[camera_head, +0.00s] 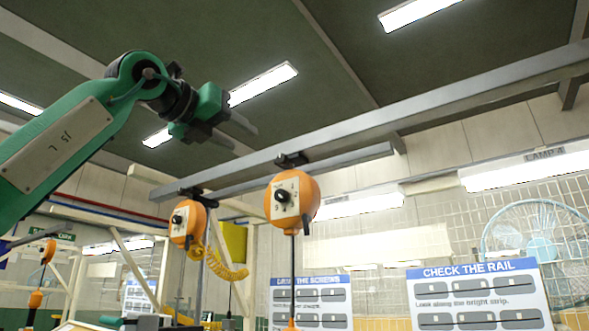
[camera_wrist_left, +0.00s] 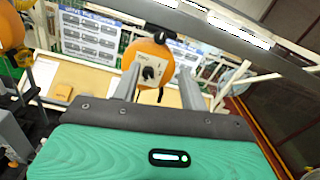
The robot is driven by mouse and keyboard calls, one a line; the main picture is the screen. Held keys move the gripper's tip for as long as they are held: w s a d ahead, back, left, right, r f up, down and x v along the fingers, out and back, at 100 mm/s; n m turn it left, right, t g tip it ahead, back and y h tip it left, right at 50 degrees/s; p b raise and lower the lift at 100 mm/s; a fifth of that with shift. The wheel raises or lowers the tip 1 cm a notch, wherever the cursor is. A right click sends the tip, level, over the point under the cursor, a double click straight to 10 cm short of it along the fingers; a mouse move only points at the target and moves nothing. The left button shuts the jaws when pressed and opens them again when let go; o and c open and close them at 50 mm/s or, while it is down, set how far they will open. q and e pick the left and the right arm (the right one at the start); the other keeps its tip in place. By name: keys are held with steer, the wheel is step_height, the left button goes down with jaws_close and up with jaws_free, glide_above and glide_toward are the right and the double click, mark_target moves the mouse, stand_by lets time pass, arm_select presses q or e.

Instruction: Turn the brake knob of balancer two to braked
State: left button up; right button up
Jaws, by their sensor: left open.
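Two orange balancers hang from the grey rail: a left balancer (camera_head: 188,223) and a right balancer (camera_head: 292,200). Each has a pale face plate with a dark round knob, the left knob (camera_head: 177,219) and the right knob (camera_head: 282,196). I cannot read which one is balancer two. My left gripper (camera_head: 238,132) is open and empty, above and left of the right balancer and apart from both. In the left wrist view, one orange balancer (camera_wrist_left: 152,52) with its knob (camera_wrist_left: 148,72) shows beyond and between the open fingers. My right gripper is not in view.
The grey rail (camera_head: 430,105) runs across above the balancers. A yellow coiled hose (camera_head: 225,267) hangs beside the left balancer. A cable drops below the right balancer. Sign boards (camera_head: 478,295) and a fan (camera_head: 540,245) stand behind. Another orange part (camera_wrist_left: 10,28) shows at the left wrist view's edge.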

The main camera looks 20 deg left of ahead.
arm_select(q)
steer(key=p, duration=0.4)
glide_toward(280, 158)
steer(key=x, duration=0.5)
steer(key=shift+w+d, duration=0.1)
steer(key=shift+w, duration=0.25)
steer(key=shift+w+d+r+p, duration=0.1)
steer(key=shift+w+d+p, duration=0.15)
steer(key=shift+w+p, duration=0.3)
steer(key=shift+w+d, duration=0.2)
steer(key=shift+w, duration=0.45)
steer(key=shift+s, duration=0.15)
steer(key=shift+c, duration=0.4)
jaws_close()
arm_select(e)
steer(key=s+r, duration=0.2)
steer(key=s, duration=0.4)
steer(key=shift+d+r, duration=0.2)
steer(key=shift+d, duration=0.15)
